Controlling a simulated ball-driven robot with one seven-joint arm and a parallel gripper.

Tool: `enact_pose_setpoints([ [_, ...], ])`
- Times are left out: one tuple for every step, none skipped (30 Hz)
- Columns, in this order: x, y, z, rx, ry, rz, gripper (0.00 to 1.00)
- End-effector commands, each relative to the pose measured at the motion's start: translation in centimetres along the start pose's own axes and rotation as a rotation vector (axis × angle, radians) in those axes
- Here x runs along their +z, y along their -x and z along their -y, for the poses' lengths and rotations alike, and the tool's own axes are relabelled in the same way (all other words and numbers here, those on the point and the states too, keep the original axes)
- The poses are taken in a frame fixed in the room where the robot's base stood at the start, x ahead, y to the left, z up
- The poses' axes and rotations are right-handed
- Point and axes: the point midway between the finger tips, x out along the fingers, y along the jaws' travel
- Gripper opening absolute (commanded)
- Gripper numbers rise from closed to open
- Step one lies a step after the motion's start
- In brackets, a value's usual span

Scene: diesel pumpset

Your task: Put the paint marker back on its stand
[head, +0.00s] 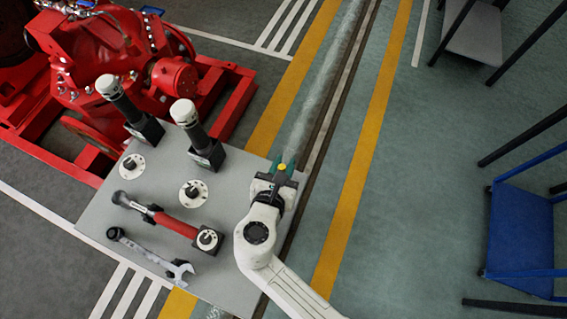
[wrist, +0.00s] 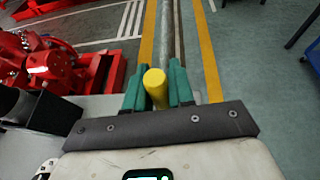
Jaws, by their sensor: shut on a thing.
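The paint marker shows as a yellow round end in the wrist view (wrist: 155,86) and as a small yellow spot in the head view (head: 282,167). My gripper (head: 283,172) is shut on it, with the green fingers (wrist: 157,90) on either side. The gripper is over the far right corner of the grey table (head: 235,180). Most of the marker's length is hidden.
Two dark cylinders with white caps (head: 112,92), (head: 186,118) stand in black bases at the table's back. A red-handled tool (head: 170,222) and a wrench (head: 150,256) lie nearer. The red pumpset (head: 100,50) is behind; a blue cart (head: 525,238) stands right. Floor between is clear.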

Motion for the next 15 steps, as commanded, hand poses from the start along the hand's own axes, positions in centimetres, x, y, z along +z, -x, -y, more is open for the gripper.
enact_pose_setpoints([
  [-0.14, -0.07, -0.01, 0.0, 0.0, 0.0, 0.01],
  [-0.19, -0.09, -0.01, 0.0, 0.0, 0.0, 0.01],
  [-0.25, -0.12, -0.01, 0.0, 0.0, 0.0, 0.01],
  [-0.3, -0.13, -0.01, 0.0, 0.0, 0.0, 0.01],
  [-0.35, -0.16, -0.01, 0.0, 0.0, 0.0, 0.01],
  [-0.41, -0.18, -0.01, 0.0, 0.0, 0.0, 0.01],
  [-0.46, -0.2, -0.01, 0.0, 0.0, 0.001, 0.01],
  [-0.51, -0.22, -0.01, 0.0, 0.0, 0.001, 0.01],
  [-0.57, -0.25, -0.01, 0.0, 0.0, 0.001, 0.01],
  [-0.62, -0.27, -0.01, 0.0, 0.0, 0.001, 0.01],
  [-0.67, -0.29, -0.01, 0.0, 0.0, 0.001, 0.01],
  [-0.74, -0.31, -0.01, 0.0, 0.0, 0.001, 0.01],
  [-0.78, -0.33, -0.01, 0.0, 0.0, 0.001, 0.01],
  [-0.83, -0.35, -0.01, 0.0, -0.001, 0.001, 0.01],
  [-0.9, -0.38, -0.01, 0.0, -0.001, 0.001, 0.01],
])
